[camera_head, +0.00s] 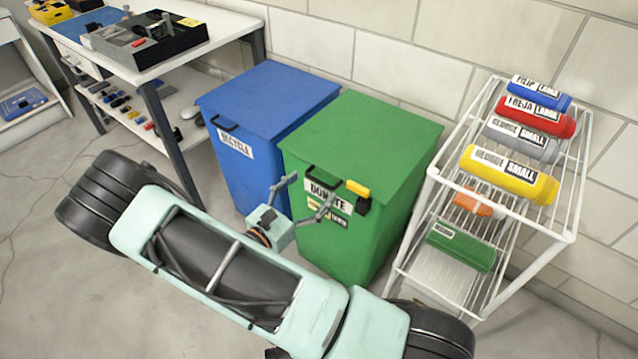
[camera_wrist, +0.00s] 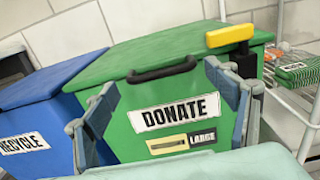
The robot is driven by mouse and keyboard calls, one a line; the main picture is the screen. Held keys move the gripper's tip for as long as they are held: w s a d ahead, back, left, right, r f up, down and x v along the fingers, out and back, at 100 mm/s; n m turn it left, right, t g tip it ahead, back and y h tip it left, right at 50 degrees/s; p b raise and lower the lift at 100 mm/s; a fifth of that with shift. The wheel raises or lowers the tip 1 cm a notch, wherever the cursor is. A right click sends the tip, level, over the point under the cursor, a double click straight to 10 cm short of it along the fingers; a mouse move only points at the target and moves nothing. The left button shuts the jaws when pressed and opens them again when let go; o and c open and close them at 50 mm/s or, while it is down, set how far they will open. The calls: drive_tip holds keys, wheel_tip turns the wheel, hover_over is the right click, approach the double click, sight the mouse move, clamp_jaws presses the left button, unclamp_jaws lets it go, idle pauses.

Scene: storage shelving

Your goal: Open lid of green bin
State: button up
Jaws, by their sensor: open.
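The green bin (camera_head: 385,225) stands with its lid (camera_head: 365,135) down, shut as far as I can see. The lid has a black handle (camera_wrist: 162,70) at its front edge, above a "DONATE" label (camera_wrist: 175,112). A yellow and black piece (camera_head: 357,188) sits at the front right of the lid edge; it also shows in the wrist view (camera_wrist: 230,37). My gripper (camera_head: 308,193) is open and empty in front of the bin. In the wrist view its fingers (camera_wrist: 165,98) spread either side of the label, with the handle above and between them. I see no contact with the handle.
A blue "RECYCLE" bin (camera_head: 270,98) stands close to the left of the green bin. A white wire rack (camera_head: 433,172) with several coloured bottles stands close on the right. A workbench (camera_head: 215,25) is at the back left, and a block wall is behind.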

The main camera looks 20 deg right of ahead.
sight(319, 180)
drive_tip(key=shift+x, duration=1.8)
